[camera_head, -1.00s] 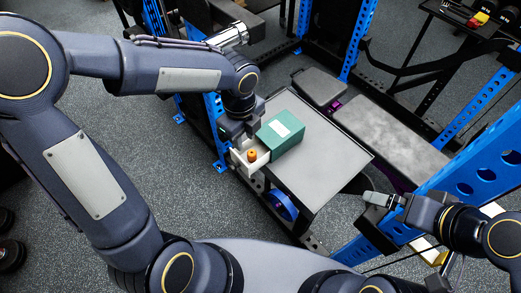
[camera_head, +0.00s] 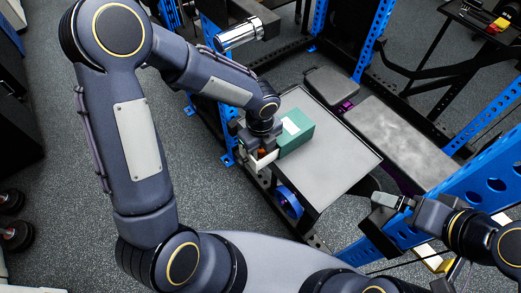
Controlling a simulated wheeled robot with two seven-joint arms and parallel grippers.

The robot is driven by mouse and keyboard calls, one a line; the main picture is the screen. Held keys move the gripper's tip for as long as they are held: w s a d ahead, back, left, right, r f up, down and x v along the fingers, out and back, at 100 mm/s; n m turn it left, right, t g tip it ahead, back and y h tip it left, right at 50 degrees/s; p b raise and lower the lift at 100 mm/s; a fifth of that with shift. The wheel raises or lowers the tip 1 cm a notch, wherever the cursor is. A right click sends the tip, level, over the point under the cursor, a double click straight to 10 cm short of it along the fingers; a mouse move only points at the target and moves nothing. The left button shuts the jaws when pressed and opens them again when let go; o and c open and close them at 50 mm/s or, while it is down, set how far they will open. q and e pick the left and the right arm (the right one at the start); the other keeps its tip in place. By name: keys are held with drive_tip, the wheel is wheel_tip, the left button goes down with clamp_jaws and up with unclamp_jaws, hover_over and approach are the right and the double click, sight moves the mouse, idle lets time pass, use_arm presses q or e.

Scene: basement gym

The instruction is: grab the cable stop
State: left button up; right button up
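A small orange-red piece (camera_head: 261,153), which looks like the cable stop, sits in the pulled-out white drawer (camera_head: 264,164) of a teal box (camera_head: 299,137). It is partly hidden by my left gripper (camera_head: 259,149), which points down right at it over the drawer. The fingers are too small and dark to tell whether they are open or touching the piece. My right gripper (camera_head: 384,200) is at the lower right, away from the box and near the blue rack; its opening is unclear.
The box stands at the far-left part of a grey-topped table (camera_head: 330,165) with free room in front. A grey bench pad (camera_head: 400,145) lies to the right. Blue rack uprights (camera_head: 505,180) stand around. Dumbbells (camera_head: 17,235) lie at the left.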

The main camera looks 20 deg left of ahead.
use_arm(q)
drive_tip(key=c, duration=0.6)
drive_tip(key=shift+r, duration=0.2)
